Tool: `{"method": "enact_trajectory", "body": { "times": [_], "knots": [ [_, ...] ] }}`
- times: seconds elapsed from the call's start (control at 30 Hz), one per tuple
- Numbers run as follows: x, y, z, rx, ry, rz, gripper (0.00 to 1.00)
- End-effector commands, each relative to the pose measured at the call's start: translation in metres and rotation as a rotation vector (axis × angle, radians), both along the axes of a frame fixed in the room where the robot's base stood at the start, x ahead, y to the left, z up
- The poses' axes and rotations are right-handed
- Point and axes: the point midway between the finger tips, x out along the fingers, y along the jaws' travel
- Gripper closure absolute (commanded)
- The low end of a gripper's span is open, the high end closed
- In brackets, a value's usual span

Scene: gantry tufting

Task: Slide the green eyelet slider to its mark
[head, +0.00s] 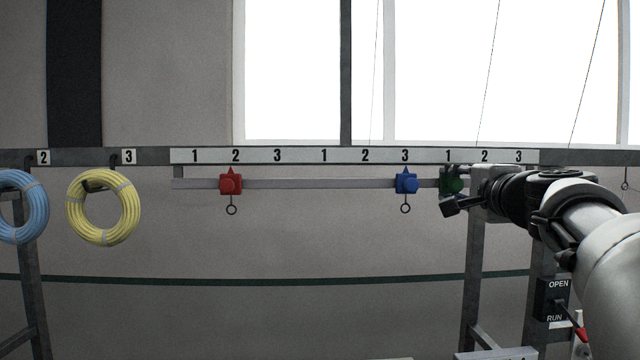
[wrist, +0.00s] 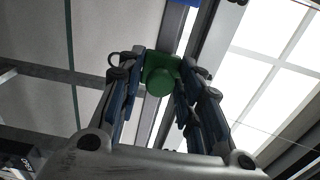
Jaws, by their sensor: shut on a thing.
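The green eyelet slider (head: 452,181) sits on the grey rail at its right part, below the rightmost number group, near the "1". My gripper (head: 450,190) reaches in from the right and partly hides it. In the wrist view the green slider (wrist: 160,76) with its round knob lies between the two fingers of my gripper (wrist: 152,84), which is shut on it. The number strip (head: 340,156) above the rail repeats 1, 2, 3. The slider's pointer against the strip is hard to see.
A blue slider (head: 406,183) stands just left of the green one, under a "3". A red slider (head: 231,184) stands farther left, under a "2". Yellow (head: 72,207) and blue (head: 40,222) coils hang at the far left. An OPEN/RUN switch box (head: 552,300) is at lower right.

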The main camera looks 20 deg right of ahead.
Motion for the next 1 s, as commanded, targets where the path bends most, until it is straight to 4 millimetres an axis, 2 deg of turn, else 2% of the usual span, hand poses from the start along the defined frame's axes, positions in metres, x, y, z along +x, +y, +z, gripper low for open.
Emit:
{"method": "enact_trajectory", "body": {
  "times": [0.27,0.5,0.57,0.8,0.9,1.0],
  "knots": [
    [0.000,0.000,0.000,0.000,0.000,0.000,1.00],
    [0.000,-0.002,-0.001,0.000,0.000,0.000,1.00],
    [-0.002,-0.009,-0.001,0.000,0.000,-0.002,1.00],
    [-0.019,-0.060,-0.001,-0.001,-0.001,-0.006,1.00],
    [-0.023,-0.072,0.000,-0.001,-0.001,-0.004,1.00],
    [-0.025,-0.077,0.001,-0.001,-0.001,-0.002,1.00]
  ]
}}
